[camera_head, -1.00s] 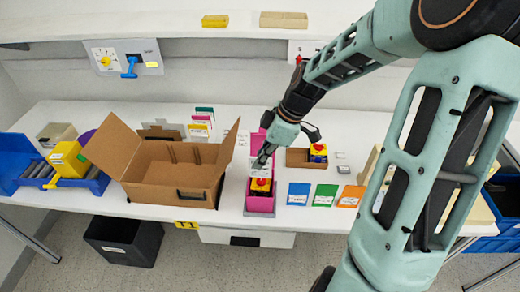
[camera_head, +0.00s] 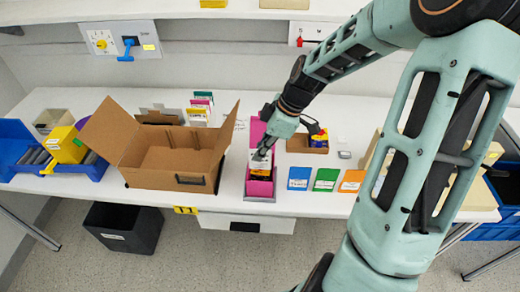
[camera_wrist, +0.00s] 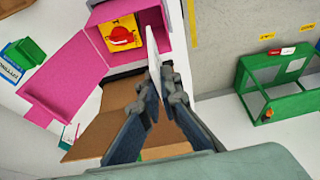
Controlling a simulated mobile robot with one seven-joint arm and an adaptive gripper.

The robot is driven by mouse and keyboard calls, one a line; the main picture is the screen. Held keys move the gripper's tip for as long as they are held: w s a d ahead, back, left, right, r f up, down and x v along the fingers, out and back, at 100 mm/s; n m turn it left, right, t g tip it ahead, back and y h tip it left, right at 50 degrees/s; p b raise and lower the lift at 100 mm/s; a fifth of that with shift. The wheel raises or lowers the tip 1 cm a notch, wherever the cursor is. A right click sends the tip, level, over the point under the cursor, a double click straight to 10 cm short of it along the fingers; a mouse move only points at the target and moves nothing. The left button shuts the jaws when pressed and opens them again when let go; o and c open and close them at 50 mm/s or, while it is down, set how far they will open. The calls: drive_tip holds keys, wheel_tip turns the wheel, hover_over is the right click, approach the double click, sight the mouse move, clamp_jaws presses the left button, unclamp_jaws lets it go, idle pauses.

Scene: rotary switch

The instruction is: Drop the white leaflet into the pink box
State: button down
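The pink box (camera_head: 261,188) stands open near the front edge of the table, with its pink lid panel raised behind. A yellow item with a red mark (camera_wrist: 121,34) is inside it in the wrist view. My gripper (camera_head: 262,154) is over the box. In the wrist view its fingers (camera_wrist: 163,82) are shut on the thin white leaflet (camera_wrist: 156,55), seen almost edge-on. The leaflet (camera_head: 259,161) appears at the box opening in the head view. I cannot tell how far it reaches inside. The pink box walls also show in the wrist view (camera_wrist: 68,75).
A large open cardboard box (camera_head: 168,180) stands left of the pink box. A small brown tray (camera_head: 300,146) lies behind right. A black bin (camera_head: 124,228) stands on the floor.

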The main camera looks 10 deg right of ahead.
sight(260, 165)
drive_tip(key=shift+f+b, duration=1.75)
drive_tip(key=shift+f, duration=1.15)
drive_tip(key=c, duration=2.1)
unclamp_jaws()
drive_tip(key=shift+r, duration=0.1)
wheel_tip(260, 165, up, 8)
drive_tip(key=p, duration=0.7)
